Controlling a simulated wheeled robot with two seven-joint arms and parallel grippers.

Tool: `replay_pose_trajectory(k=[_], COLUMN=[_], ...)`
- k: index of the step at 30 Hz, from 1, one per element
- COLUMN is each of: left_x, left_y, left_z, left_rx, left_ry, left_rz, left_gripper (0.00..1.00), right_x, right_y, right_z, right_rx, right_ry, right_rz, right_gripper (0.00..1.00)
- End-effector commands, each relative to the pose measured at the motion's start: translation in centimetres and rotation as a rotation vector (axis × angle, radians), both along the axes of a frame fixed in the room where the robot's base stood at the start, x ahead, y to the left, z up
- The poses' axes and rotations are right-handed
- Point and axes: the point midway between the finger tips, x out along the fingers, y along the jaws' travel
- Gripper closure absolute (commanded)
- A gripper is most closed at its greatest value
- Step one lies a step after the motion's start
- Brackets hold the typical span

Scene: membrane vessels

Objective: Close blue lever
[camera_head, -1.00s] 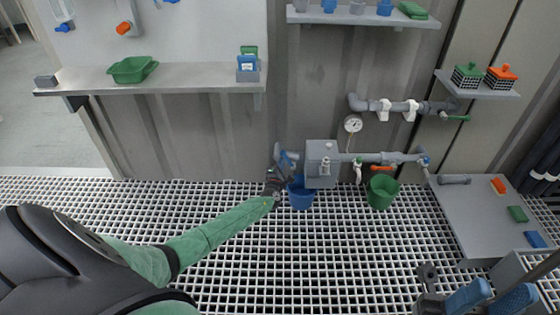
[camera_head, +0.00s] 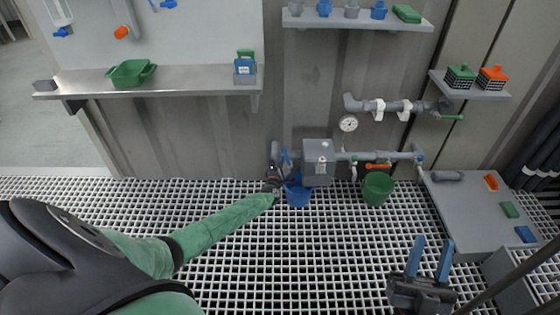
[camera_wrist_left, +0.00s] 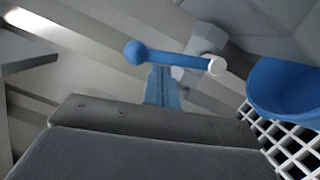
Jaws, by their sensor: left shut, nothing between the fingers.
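The blue lever (camera_wrist_left: 180,60) shows in the left wrist view as a blue bar with a ball at its left end and a white end cap at its right. My left gripper (camera_wrist_left: 162,80) is shut and empty, its blue fingers pointing at the lever's bar; whether they touch it I cannot tell. In the head view my left gripper (camera_head: 285,160) is at the left end of the pipework, above the blue bucket, and the lever is too small to tell apart from its fingers. My right gripper (camera_head: 430,256) is open and empty at the lower right, fingers pointing up.
A blue bucket (camera_head: 298,194) is below the pipe and a green bucket (camera_head: 378,189) stands to its right. A grey box (camera_head: 318,160) and an orange-handled valve (camera_head: 377,166) sit on the pipe. A grey platform (camera_head: 465,215) is at the right. The grating floor in front is clear.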

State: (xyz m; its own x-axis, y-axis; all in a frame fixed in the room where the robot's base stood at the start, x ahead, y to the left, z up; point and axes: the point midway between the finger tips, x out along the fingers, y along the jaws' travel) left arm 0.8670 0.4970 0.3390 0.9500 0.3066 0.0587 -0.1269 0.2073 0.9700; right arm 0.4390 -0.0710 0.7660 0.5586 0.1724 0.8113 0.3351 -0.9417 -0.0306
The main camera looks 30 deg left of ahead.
Motion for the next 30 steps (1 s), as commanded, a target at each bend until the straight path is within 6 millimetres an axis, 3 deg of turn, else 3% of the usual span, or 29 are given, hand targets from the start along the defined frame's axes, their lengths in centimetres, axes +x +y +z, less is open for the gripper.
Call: replay_pose_trajectory(k=[6,13,21,30], left_x=[0.2,0.4,0.6,0.8], left_y=[-0.3,-0.6,-1.1,-1.4], left_z=[0.5,0.7,0.9,1.0], left_rx=[0.044,0.092,0.122,0.121], left_ry=[0.027,0.058,0.075,0.074], left_rz=[-0.001,0.0,-0.001,0.0], left_gripper=[1.0,1.0,1.0,1.0], right_x=[3.8,5.2,4.1,1.1], right_y=[1.5,2.3,2.7,2.5], right_z=[-8.8,-18.5,-29.1,-37.8], right_rx=[-0.082,-0.157,-0.233,-0.294], right_ry=[0.325,0.636,0.958,1.224], right_rz=[0.017,0.037,0.063,0.087], right_gripper=[0.64,0.64,0.64,0.64])
